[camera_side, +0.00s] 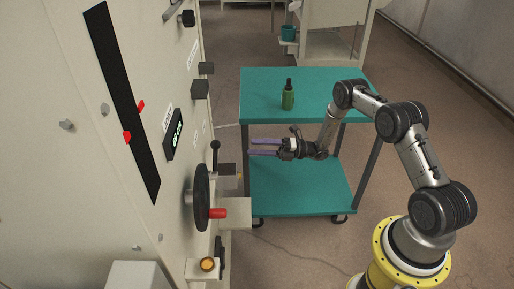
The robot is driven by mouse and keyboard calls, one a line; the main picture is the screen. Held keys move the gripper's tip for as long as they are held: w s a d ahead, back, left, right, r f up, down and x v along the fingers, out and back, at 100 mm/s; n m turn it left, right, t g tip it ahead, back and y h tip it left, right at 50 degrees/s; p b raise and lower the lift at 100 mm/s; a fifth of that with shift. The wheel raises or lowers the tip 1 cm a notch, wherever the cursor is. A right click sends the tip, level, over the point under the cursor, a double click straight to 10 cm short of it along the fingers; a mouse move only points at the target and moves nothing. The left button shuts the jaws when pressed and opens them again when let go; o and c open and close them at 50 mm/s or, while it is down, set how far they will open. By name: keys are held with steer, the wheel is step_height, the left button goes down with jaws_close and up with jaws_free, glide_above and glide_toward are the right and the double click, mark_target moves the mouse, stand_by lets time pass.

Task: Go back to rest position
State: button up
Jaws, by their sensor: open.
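My gripper (264,147) is at the middle of the picture, with its two long purple-grey fingers pointing left toward the panel. The fingers are apart with nothing between them. They appear in front of the teal cart, between its upper and lower shelves in the picture. The fingertips end a little right of a small black-knobbed lever (215,150) on the panel. I cannot tell the exact gap in depth.
The tall beige panel (60,130) fills the left, with a black handwheel (202,197) with a red handle and an orange button (207,264). A teal cart (262,85) holds a green bottle (288,97). A bench (335,30) stands behind. Floor is clear at right.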

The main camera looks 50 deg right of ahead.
steer(key=w+a+r+n+g+y, duration=0.15)
steer(key=a+r+n, duration=0.25)
steer(key=r, duration=0.5)
steer(key=a+r+n+g+y, duration=0.1)
steer(key=a+r+n+g, duration=0.2)
steer(key=r, duration=0.6)
steer(key=s+a+r+n+g+h, duration=0.3)
steer(key=s+a+r+n+g, duration=0.4)
steer(key=s+a+r+n, duration=0.55)
steer(key=s+r+n+h, duration=0.3)
steer(key=s+n+h, duration=0.45)
steer(key=s, duration=1.05)
steer(key=s+d+f+n+t+h, duration=0.2)
steer(key=s+d+f+n+h, duration=0.1)
steer(key=d+n, duration=0.3)
steer(key=s+d+f+n+t+h, duration=0.2)
steer(key=s+d+f+n+h, duration=0.1)
steer(key=d+n, duration=0.4)
steer(key=shift+s+d+f+h, duration=0.25)
steer(key=shift+f+h, duration=0.15)
steer(key=shift+h, duration=0.4)
